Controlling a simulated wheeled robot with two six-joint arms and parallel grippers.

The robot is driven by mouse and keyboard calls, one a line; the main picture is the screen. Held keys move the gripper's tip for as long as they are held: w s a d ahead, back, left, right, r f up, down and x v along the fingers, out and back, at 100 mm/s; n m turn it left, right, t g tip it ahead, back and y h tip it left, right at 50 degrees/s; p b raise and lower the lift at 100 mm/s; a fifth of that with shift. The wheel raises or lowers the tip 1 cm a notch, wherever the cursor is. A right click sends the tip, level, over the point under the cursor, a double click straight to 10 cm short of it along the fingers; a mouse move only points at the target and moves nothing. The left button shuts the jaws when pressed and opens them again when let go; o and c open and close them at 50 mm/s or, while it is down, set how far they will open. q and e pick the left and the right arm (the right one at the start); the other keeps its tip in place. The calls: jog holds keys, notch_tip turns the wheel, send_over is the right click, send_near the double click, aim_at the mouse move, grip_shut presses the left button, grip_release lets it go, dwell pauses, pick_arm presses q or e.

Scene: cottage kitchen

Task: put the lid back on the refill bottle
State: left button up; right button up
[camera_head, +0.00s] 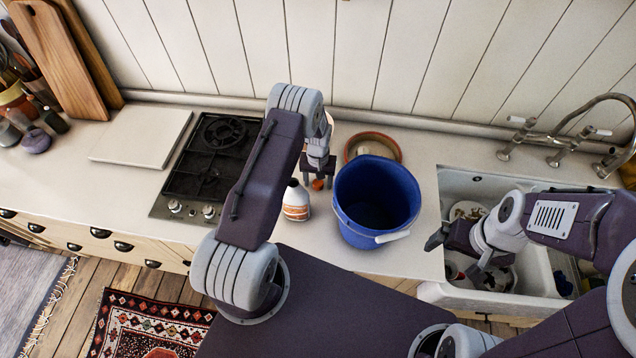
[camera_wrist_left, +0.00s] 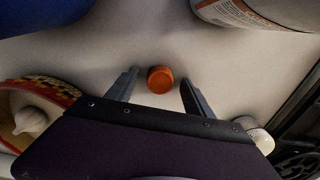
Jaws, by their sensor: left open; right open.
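The refill bottle (camera_head: 296,205) stands upright with an orange-and-white label and a dark open-looking top. My left gripper (camera_head: 318,176) points down over the lid, open. In the left wrist view the lid (camera_wrist_left: 160,80) shows between the two separated fingers (camera_wrist_left: 159,86), touching neither. Part of the bottle (camera_wrist_left: 245,10) shows at the top right there. My right gripper (camera_head: 456,257) is open and empty at the sink's left edge.
A blue bucket (camera_head: 376,192) with a white handle grip stands close right of the lid. A terracotta bowl (camera_head: 372,136) sits behind it. A gas hob (camera_head: 205,165) is left of the bottle. The sink (camera_head: 545,270) holding dishes is at the right.

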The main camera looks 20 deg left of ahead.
aim_at(318, 182)
pick_arm(q)
grip_shut()
jog(key=shift+r, duration=0.1)
pick_arm(e)
jog(key=shift+f, duration=0.1)
pick_arm(q)
notch_tip(318, 182, up, 9)
jog(key=b, duration=0.2)
jog(key=shift+b, duration=0.4)
jog(key=shift+r, duration=0.4)
pick_arm(e)
jog(key=shift+f, duration=1.4)
jog(key=shift+o, duration=0.3)
